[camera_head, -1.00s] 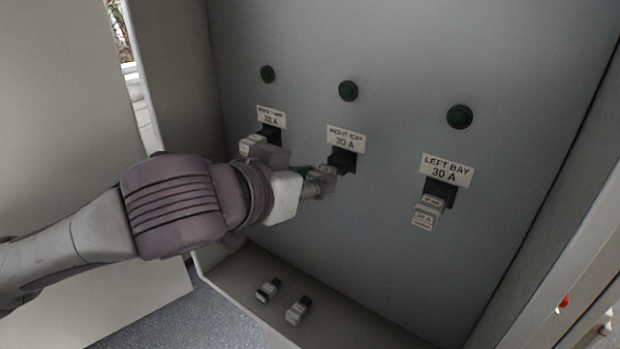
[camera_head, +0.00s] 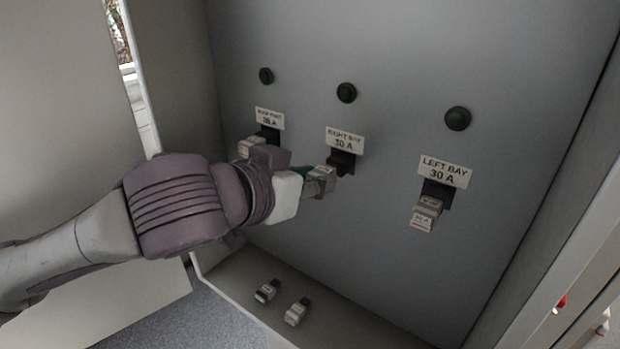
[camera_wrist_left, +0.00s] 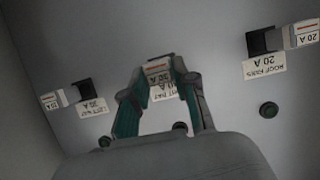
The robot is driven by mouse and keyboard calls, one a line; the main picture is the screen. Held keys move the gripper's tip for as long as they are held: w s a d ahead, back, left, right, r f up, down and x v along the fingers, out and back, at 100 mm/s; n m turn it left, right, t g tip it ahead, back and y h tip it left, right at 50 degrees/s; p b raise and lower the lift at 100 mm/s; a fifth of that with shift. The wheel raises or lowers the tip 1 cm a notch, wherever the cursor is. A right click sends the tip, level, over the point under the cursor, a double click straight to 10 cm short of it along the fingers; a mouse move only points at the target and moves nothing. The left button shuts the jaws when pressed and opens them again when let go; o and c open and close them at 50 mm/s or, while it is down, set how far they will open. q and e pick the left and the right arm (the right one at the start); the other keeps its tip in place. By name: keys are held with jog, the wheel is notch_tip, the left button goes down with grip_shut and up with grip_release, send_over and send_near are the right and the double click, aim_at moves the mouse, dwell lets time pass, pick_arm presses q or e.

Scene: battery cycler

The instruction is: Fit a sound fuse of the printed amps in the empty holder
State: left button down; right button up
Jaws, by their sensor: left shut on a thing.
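My left gripper (camera_head: 312,182) is shut on a fuse (camera_head: 322,178) with a pale body, right in front of the black right bay holder (camera_head: 341,163). The plate above reads RIGHT BAY 30 A (camera_head: 345,139). In the left wrist view the fuse (camera_wrist_left: 158,70) sits between both fingers and has a red mark; its print is too small to read. I cannot tell whether it touches the holder. Two loose fuses, one (camera_head: 267,291) left and one (camera_head: 297,312) right, lie on the ledge below; their prints are unreadable. My right gripper is not in view.
The left bay holder (camera_head: 437,192) has a fuse (camera_head: 425,215) in it. The roof fans holder, partly behind my arm, has a fuse (camera_wrist_left: 304,35) reading 20 A. Dark round lamps (camera_head: 346,93) sit above the plates. The cabinet's side wall (camera_head: 560,190) bounds the right.

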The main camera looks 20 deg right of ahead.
pick_arm(q)
jog(key=shift+w+d, duration=0.35)
jog(key=shift+d, duration=0.15)
dwell(0.3)
jog(key=c, duration=0.8)
grip_release()
